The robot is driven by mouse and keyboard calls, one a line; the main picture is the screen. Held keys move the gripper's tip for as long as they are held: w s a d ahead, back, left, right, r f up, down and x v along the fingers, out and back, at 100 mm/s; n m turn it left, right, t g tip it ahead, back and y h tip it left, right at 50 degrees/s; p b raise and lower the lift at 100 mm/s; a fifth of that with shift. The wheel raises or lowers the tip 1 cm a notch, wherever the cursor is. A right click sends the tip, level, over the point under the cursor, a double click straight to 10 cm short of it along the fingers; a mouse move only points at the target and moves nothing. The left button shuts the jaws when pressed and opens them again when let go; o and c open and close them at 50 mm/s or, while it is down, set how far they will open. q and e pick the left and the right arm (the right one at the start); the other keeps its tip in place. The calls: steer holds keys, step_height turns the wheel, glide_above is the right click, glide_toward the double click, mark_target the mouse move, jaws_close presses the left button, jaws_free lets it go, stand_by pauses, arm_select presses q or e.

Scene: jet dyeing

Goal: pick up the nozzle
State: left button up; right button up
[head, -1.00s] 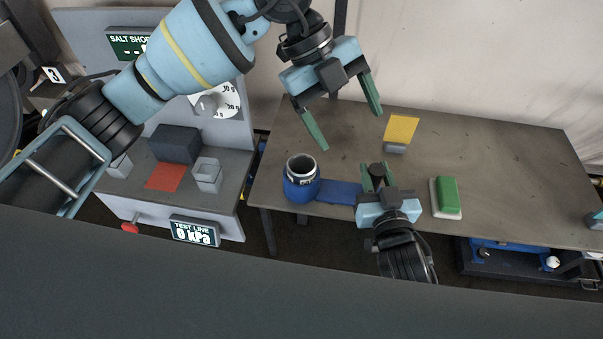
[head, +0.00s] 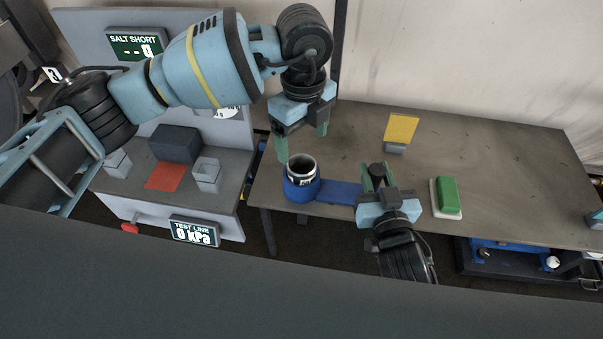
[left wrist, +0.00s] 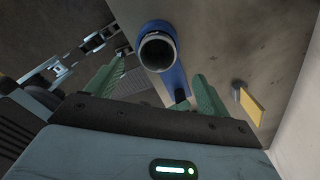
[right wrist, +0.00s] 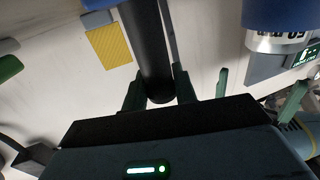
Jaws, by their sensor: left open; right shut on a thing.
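The nozzle (head: 301,168) appears to be the silvery, dark-mouthed cylinder standing upright in a round blue holder (head: 300,190). It also shows in the left wrist view (left wrist: 157,50) and in the right wrist view (right wrist: 279,40). My left gripper (head: 302,143) is open and empty, pointing down just above the nozzle's rim; in its wrist view the nozzle lies beyond the fingertips. I cannot tell whether a finger touches it. My right gripper (head: 378,176) is shut on a black post (right wrist: 155,50) at the right end of the holder's flat blue arm (head: 340,191).
A yellow plate on a grey block (head: 401,130) stands behind my right gripper. A green block on a white tray (head: 447,196) lies to its right. A grey console (head: 225,210) with a gauge stands left of the table. The table's (head: 510,170) right part is mostly clear.

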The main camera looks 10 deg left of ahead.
mark_target(302, 164)
arm_select(q)
steer(key=shift+s+f, duration=0.2)
steer(key=shift+f, duration=3.15)
steer(key=shift+c, duration=0.4)
steer(key=c, duration=1.2)
steer(key=shift+c, duration=0.4)
steer(key=shift+r, duration=0.1)
step_height(302, 164, up, 10)
